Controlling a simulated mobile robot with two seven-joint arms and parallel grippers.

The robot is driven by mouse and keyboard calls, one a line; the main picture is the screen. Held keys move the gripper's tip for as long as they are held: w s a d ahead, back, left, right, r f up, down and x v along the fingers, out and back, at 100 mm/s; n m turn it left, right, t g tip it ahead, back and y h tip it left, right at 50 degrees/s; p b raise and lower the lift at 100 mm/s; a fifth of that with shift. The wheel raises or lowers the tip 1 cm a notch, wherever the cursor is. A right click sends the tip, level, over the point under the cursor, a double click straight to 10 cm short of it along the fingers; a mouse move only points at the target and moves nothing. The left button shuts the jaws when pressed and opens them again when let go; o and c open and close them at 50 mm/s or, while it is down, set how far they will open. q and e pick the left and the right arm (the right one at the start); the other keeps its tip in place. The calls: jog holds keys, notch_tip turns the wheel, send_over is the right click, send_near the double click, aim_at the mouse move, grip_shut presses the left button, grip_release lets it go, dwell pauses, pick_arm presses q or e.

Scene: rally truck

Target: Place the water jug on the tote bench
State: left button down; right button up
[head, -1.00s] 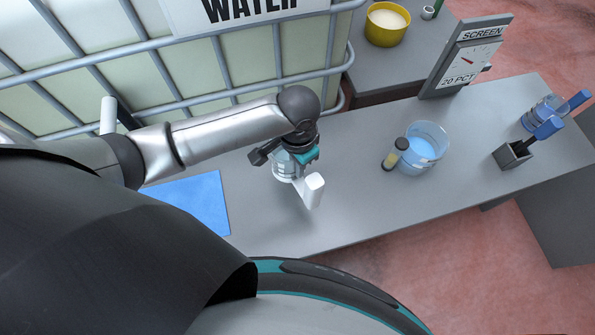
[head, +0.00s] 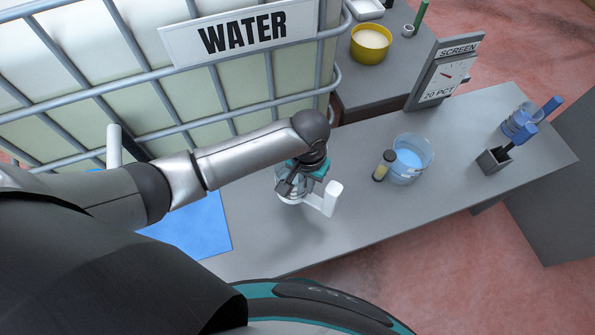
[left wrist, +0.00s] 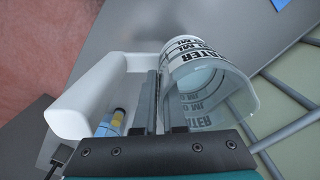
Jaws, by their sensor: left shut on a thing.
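The water jug (head: 291,194) is a clear vessel with a white handle (head: 331,199). In the left wrist view the jug (left wrist: 205,75) shows black lettering and its white handle (left wrist: 85,95). My left gripper (head: 298,180) is shut on the jug where the handle meets the clear body; its fingers also show in the left wrist view (left wrist: 160,105). The jug is over the grey tote bench (head: 270,245), between the blue mat and the clear tub. I cannot tell whether its base touches the bench. My right gripper is not in view.
A caged tank with a WATER sign (head: 240,33) stands behind the bench. A blue mat (head: 195,225) lies left. To the right are a clear tub of blue liquid (head: 412,160), a small vial (head: 384,165), a SCREEN sign (head: 443,75) and a dark holder (head: 494,160).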

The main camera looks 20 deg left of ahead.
aim_at(309, 197)
pick_arm(q)
jog(key=f, duration=0.1)
jog(key=f+n, duration=0.1)
jog(key=d+f, duration=0.1)
jog(key=shift+s+f, duration=0.1)
jog(key=shift+s, duration=0.25)
notch_tip(309, 197, down, 7)
jog(key=b, duration=0.8)
jog(key=shift+b, duration=0.3)
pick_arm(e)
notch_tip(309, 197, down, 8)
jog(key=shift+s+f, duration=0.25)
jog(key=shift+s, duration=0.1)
pick_arm(q)
jog(key=shift+f, duration=0.5)
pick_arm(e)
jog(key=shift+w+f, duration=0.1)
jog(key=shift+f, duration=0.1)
pick_arm(q)
jog(key=c, duration=0.9)
grip_release()
jog(key=shift+a, duration=0.1)
